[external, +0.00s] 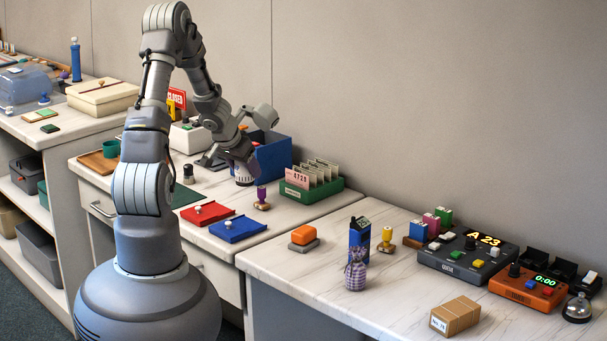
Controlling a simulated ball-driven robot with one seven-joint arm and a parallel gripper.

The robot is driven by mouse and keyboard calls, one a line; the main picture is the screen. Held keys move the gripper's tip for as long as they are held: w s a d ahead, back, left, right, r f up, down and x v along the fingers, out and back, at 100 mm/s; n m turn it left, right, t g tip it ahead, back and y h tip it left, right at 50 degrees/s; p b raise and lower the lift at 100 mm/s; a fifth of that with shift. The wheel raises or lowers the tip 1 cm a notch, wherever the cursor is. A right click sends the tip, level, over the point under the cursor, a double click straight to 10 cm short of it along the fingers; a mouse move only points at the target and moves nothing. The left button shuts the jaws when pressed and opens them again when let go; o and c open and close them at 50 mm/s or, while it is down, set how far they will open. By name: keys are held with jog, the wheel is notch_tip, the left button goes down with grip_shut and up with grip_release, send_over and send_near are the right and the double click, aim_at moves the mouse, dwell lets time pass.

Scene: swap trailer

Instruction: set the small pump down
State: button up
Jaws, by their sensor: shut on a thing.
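My gripper (234,160) is over the middle worktop, in front of the blue bin. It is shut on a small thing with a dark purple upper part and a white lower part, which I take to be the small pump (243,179). The fingers hide part of its top. It looks upright. Its lower end is close to the worktop (222,189), but I cannot tell whether it touches.
A blue bin (272,158) stands behind, and a green card tray (312,188) to the right. A purple-topped stamp (262,198), a red pad (206,213), a blue pad (238,228) and a dark stamp (188,174) stand nearby. Small bare patches lie between them.

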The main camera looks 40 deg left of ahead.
jog(key=w+d+f+m+h+b, duration=0.1)
jog(key=w+d+m+h+b, duration=0.15)
jog(key=d, duration=1.15)
jog(key=w+d+f+m+h+b, duration=0.1)
jog(key=d+m, duration=0.2)
jog(key=d, duration=1.1)
jog(key=shift+y, duration=0.25)
jog(key=w+p, duration=0.3)
jog(key=w, duration=0.2)
jog(key=w+d+p, duration=0.1)
jog(key=w+p, duration=0.3)
jog(key=w, duration=0.1)
jog(key=w+f+p, duration=0.1)
jog(key=w+p, duration=0.3)
jog(key=w, duration=0.1)
jog(key=shift+w+d, duration=0.1)
jog(key=shift+d, duration=0.05)
jog(key=shift+w+f+n, duration=0.2)
jog(key=shift+f+n, duration=0.05)
jog(key=shift+f+b, duration=0.65)
jog(key=shift+f, duration=0.95)
jog(key=shift+f, duration=0.15)
jog(key=o, duration=1.2)
